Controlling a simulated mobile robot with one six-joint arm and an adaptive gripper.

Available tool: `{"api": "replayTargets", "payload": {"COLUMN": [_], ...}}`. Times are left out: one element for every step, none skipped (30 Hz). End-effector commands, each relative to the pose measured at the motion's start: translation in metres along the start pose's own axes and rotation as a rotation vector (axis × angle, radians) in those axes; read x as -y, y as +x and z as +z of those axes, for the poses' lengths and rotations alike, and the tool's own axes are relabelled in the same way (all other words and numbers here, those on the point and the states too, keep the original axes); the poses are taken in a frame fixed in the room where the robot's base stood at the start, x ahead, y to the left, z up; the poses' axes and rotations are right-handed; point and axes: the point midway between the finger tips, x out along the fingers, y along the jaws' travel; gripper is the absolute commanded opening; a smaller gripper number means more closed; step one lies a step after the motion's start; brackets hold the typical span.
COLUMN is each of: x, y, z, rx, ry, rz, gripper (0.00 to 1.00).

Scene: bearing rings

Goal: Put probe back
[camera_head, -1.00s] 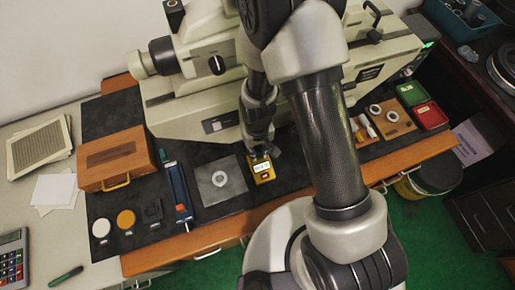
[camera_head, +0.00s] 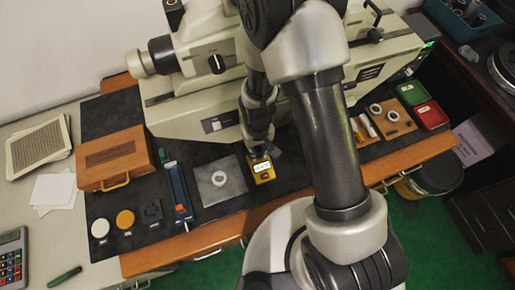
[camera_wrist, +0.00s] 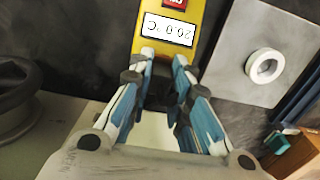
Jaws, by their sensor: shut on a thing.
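The probe appears to be the yellow handheld unit with a white display and a red mark (camera_head: 262,170). It sits at the dark mat's front middle, below the large cream machine. In the wrist view, the yellow unit (camera_wrist: 171,45) shows at the top, and its display reads about 20.0 °C upside down. My gripper (camera_head: 259,153) is over the unit's far end. In the wrist view, my gripper's fingertips (camera_wrist: 164,58) are at the sides of that end, shut on it. Whether the unit touches the mat is hard to tell.
A grey plate (camera_head: 208,191) with a pale ring (camera_head: 219,178) lies left of the unit. A blue instrument (camera_head: 179,190) lies farther left, near a wooden case (camera_head: 126,173). The cream machine (camera_head: 200,108) stands close behind. A wooden block with rings (camera_head: 405,124) is at right.

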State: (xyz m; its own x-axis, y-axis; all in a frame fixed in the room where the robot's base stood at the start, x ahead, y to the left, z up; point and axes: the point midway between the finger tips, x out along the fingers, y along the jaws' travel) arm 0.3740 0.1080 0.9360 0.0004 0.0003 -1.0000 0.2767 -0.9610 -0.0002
Motion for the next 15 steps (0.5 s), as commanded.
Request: {"api": "replayTargets", "payload": {"x": [0.0, 0.0, 0.0, 0.0, 0.0, 0.0, 0.0, 0.0, 0.0, 0.0, 0.0, 0.0, 0.0, 0.0, 0.0], "y": [0.001, 0.0013, 0.0017, 0.002, 0.0023, 0.0027, 0.003, 0.0033, 0.0037, 0.0033, 0.0031, 0.0031, 0.0031, 0.0031, 0.0031], "z": [-0.0001, -0.0001, -0.0001, -0.0001, -0.0001, -0.0001, -0.0001, -0.0001, -0.0001, -0.0001, -0.0001, -0.0001, -0.0001, -0.0001, -0.0001], "rx": [0.0, 0.0, 0.0, 0.0, 0.0, 0.0, 0.0, 0.0, 0.0, 0.0, 0.0, 0.0, 0.0, 0.0, 0.0], "ry": [0.0, 0.0, 0.0, 0.0, 0.0, 0.0, 0.0, 0.0, 0.0, 0.0, 0.0, 0.0, 0.0, 0.0, 0.0], "rz": [0.0, 0.0, 0.0, 0.0, 0.0, 0.0, 0.0, 0.0, 0.0, 0.0, 0.0, 0.0, 0.0, 0.0, 0.0], "gripper": [0.0, 0.0, 0.0, 0.0, 0.0, 0.0, 0.0, 0.0, 0.0, 0.2, 0.22, 0.24, 0.26, 0.28, 0.31]}}
